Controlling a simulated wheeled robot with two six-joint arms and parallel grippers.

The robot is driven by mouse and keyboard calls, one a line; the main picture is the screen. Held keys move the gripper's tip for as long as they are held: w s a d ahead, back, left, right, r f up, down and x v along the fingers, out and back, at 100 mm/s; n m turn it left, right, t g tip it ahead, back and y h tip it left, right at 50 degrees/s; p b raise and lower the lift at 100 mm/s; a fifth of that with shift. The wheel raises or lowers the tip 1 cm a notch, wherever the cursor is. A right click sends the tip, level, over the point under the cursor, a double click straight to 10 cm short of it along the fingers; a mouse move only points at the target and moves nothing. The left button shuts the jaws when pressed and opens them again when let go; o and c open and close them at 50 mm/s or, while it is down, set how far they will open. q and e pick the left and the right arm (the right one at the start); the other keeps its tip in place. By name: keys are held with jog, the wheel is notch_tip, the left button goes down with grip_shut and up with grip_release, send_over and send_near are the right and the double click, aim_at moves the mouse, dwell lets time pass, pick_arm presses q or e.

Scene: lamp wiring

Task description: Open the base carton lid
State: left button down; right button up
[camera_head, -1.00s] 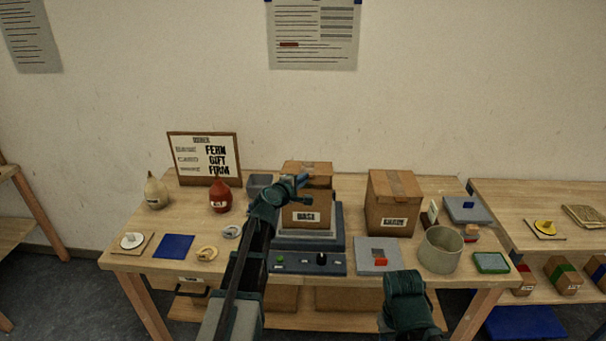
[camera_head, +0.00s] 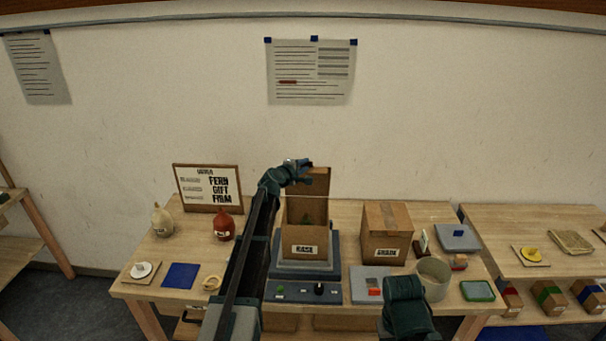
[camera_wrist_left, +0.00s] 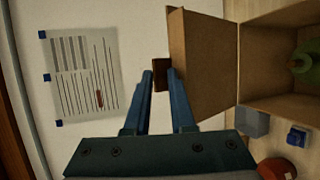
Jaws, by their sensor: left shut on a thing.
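The base carton (camera_head: 305,243) is a brown box with a label on its front, standing on a dark grey stand (camera_head: 304,268). Its lid (camera_head: 307,208) stands upright at the back, and the carton's mouth is open. My left gripper (camera_head: 306,172) is at the lid's top edge, shut on a small dark tab there. The left wrist view shows the tab (camera_wrist_left: 162,75) between the blue fingers, the raised lid (camera_wrist_left: 203,65), and something green (camera_wrist_left: 306,58) inside the open carton. My right arm shows at the bottom of the head view; its fingers cannot be made out.
A second closed carton (camera_head: 387,232) stands right of the base carton. A round beige pot (camera_head: 433,279) and a green tray (camera_head: 478,291) are at the right front. A red vase (camera_head: 224,226), a cream vase (camera_head: 162,221) and a sign (camera_head: 208,187) stand at the left.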

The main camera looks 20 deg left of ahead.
pick_arm(q)
jog(key=w, duration=0.1)
jog(key=w+r, duration=0.1)
jog(key=w+a+p, duration=0.1)
jog(key=w, duration=0.1)
jog(key=shift+a+r, duration=0.1)
jog(key=shift+r, duration=0.3)
jog(key=c, duration=1.3)
grip_release()
jog(key=shift+s+f, duration=0.2)
jog(key=shift+s, duration=0.25)
jog(key=shift+c, duration=0.2)
jog(key=o, duration=0.3)
jog(key=shift+w+f, duration=0.1)
jog(key=shift+f, duration=0.05)
jog(key=shift+o, duration=0.2)
pick_arm(e)
jog(key=shift+r, duration=0.6)
pick_arm(q)
jog(key=p+v, duration=0.3)
jog(key=v, duration=1.1)
pick_arm(e)
notch_tip(320, 180, up, 4)
jog(key=shift+f, duration=0.25)
